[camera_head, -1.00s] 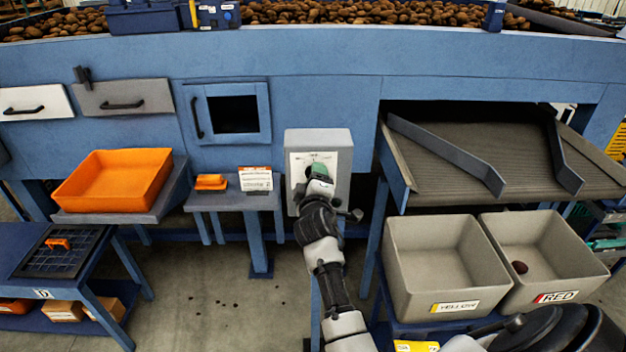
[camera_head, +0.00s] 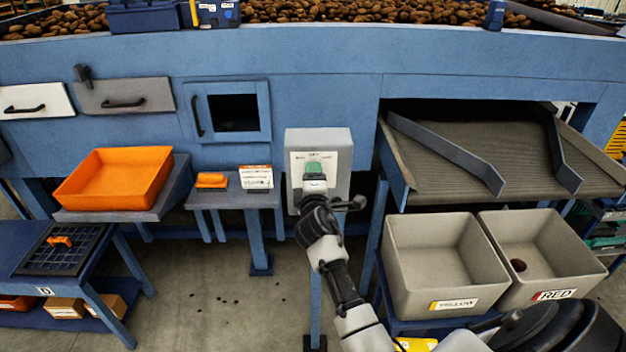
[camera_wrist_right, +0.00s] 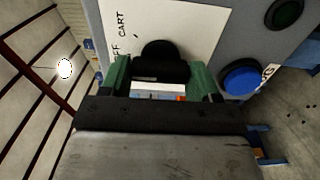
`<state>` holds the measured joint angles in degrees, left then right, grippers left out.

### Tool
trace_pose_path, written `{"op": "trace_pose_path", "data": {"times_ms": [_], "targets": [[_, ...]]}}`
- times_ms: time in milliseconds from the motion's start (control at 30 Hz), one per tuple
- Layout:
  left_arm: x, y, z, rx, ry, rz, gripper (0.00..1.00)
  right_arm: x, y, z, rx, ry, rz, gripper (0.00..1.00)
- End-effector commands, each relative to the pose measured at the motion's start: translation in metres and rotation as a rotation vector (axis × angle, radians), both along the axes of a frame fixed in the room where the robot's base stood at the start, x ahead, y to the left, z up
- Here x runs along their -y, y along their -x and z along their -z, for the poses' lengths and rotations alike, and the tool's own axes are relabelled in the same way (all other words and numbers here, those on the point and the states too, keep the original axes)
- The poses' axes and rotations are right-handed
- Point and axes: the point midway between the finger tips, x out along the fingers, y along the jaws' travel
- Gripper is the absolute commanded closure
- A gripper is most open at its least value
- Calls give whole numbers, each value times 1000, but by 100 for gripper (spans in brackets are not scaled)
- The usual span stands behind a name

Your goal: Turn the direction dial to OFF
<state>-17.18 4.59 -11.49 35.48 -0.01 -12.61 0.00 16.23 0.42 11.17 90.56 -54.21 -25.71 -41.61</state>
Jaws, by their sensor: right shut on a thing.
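The direction dial is the black knob (camera_wrist_right: 163,60) on a white label plate in the right wrist view. "CART" and letters ending "FF" are legible on the plate beside it. My right gripper (camera_wrist_right: 160,82) has one green finger on each side of the knob and is shut on it. In the head view the right gripper (camera_head: 318,167) is at the grey control box (camera_head: 341,160) and hides the dial. Small lettering, seemingly OFF, shows on the plate just above the gripper. My left gripper is not in view.
A blue button (camera_wrist_right: 241,78) and a dark green button (camera_wrist_right: 285,14) sit near the dial. A small shelf (camera_head: 232,199) is left of the box. The sloped chute (camera_head: 470,165) and the grey YELLOW bin (camera_head: 390,255) are to the right.

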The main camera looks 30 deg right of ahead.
Motion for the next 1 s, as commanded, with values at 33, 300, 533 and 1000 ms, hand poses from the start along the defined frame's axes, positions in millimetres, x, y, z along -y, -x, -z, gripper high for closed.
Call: {"op": "trace_pose_path", "data": {"times_ms": [33, 300, 533, 1000], "targets": [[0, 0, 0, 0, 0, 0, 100, 3, 0, -5, 9, 5, 5, 62], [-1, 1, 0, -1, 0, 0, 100, 3, 0, -6, 10, 5, 5, 21], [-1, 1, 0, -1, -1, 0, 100, 2, 0, -3, 6, 1, 2, 13], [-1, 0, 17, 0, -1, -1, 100, -27, 48, 2, 6, -1, 1, 13]]}}
